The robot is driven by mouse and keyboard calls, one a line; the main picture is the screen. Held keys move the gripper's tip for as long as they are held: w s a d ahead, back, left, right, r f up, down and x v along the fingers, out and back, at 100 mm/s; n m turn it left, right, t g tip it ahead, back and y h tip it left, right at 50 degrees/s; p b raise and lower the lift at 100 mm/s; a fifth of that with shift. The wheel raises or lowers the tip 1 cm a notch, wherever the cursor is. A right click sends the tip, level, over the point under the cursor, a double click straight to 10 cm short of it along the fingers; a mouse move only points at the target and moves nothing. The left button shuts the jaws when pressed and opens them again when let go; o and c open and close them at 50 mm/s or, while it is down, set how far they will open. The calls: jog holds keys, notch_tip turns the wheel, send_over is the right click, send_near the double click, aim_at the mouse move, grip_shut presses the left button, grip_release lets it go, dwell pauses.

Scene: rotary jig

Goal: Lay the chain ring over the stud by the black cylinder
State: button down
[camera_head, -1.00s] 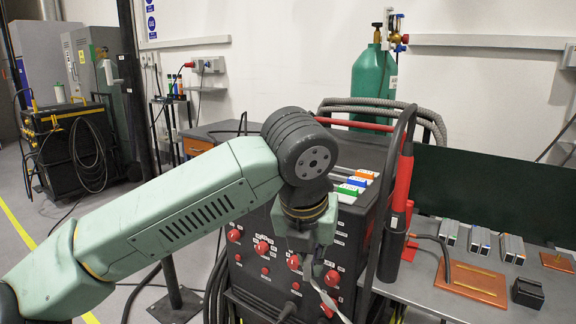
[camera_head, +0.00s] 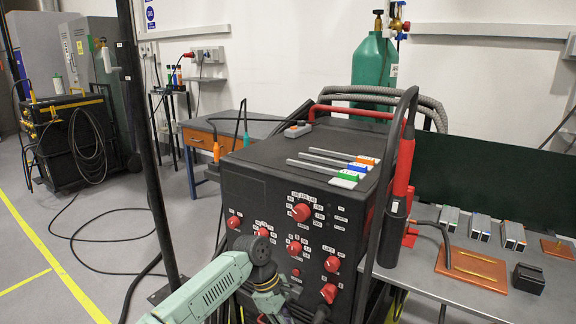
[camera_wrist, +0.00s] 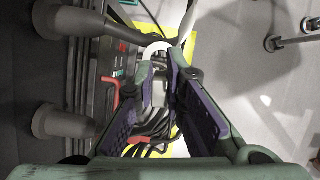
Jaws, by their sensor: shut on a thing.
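My gripper (camera_wrist: 162,62) is in the wrist view with its two purple-padded fingers closing in at the tips. A pale, curved ring (camera_wrist: 157,46) shows at the fingertips; I take it as the chain ring, and my gripper is shut on it. The head view shows my gripper (camera_head: 272,304) low in front of the black machine's knob panel, partly cut off by the bottom edge. A black cylinder (camera_head: 391,240) stands at the machine's right side, below a red handle, right of my gripper. I cannot make out the stud in either view.
The black machine (camera_head: 258,172) has red knobs on its front and several coloured tags on top. A grey bench (camera_head: 410,283) with blocks and a copper plate is at right. In the wrist view, grey knobs (camera_wrist: 62,121) lie close at left; open floor (camera_wrist: 255,80) lies at right.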

jog(key=s+f+m+y, duration=0.1)
jog(key=f+m, duration=0.3)
jog(key=f, duration=0.4)
jog(key=s+f+m+g+y, duration=0.1)
jog(key=s+f+m, duration=0.3)
jog(key=f, duration=0.4)
jog(key=s+f+m+g+y, duration=0.1)
jog(key=s+f+m+y, duration=0.1)
jog(key=f+m, duration=0.3)
jog(key=x, duration=0.3)
jog(key=shift+f+b, duration=0.2)
jog(key=shift+b, duration=0.2)
